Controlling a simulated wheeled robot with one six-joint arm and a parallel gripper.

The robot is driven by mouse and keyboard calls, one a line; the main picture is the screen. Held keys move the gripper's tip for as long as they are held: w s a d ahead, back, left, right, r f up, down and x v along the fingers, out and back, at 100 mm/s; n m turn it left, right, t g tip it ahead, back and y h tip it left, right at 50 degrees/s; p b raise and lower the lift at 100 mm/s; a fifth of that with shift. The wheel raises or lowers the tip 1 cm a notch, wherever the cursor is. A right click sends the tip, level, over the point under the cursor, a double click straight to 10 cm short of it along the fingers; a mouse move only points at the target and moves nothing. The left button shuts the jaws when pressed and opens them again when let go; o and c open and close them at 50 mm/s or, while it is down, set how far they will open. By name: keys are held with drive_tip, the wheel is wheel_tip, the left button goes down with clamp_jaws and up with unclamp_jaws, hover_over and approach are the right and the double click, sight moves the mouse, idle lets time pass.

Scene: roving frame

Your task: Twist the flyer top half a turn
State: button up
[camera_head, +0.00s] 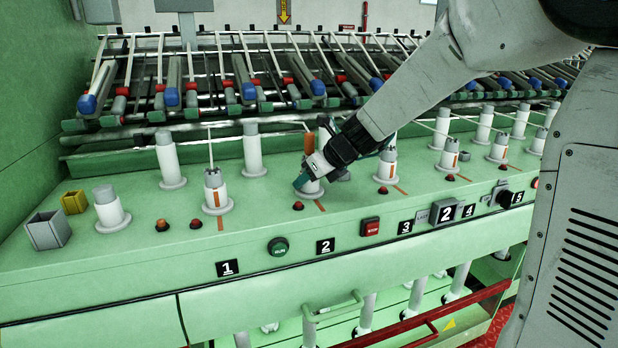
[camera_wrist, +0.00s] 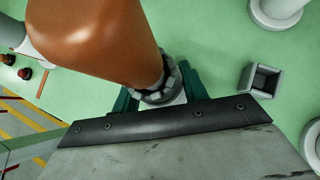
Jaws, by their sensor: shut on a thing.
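My gripper (camera_head: 306,177) is at the spindle behind label 2, its teal fingers low against the white flyer there. In the wrist view the teal fingers (camera_wrist: 160,93) stand on both sides of a grey notched flyer top (camera_wrist: 168,82), and the gripper is shut on it. A large orange-brown cylinder (camera_wrist: 95,40) rises beside the flyer top in the wrist view and hides part of it. The white base (camera_head: 311,189) of this flyer shows below the fingers. Most of the flyer top is hidden by the gripper in the head view.
Neighbouring flyers (camera_head: 215,190) and (camera_head: 387,166) stand on either side, with taller white posts (camera_head: 168,160) behind. A grey open box (camera_head: 47,231) and a yellow box (camera_head: 75,202) sit at the left end. Buttons (camera_head: 278,247) and number labels line the front.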

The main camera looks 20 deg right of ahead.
drive_tip(key=shift+m+t+h, duration=0.5)
drive_tip(key=shift+m+h, duration=0.8)
drive_tip(key=shift+m, duration=0.4)
drive_tip(key=o, duration=1.7)
drive_tip(key=shift+o, duration=0.2)
drive_tip(key=shift+n+g+y, duration=0.5)
drive_tip(key=shift+n+y, duration=0.9)
drive_tip(key=shift+n, duration=0.6)
drive_tip(key=c, duration=1.8)
drive_tip(key=shift+o, duration=0.2)
drive_tip(key=shift+m+t+h, duration=0.5)
drive_tip(key=shift+m+h, duration=0.9)
drive_tip(key=shift+m, duration=0.6)
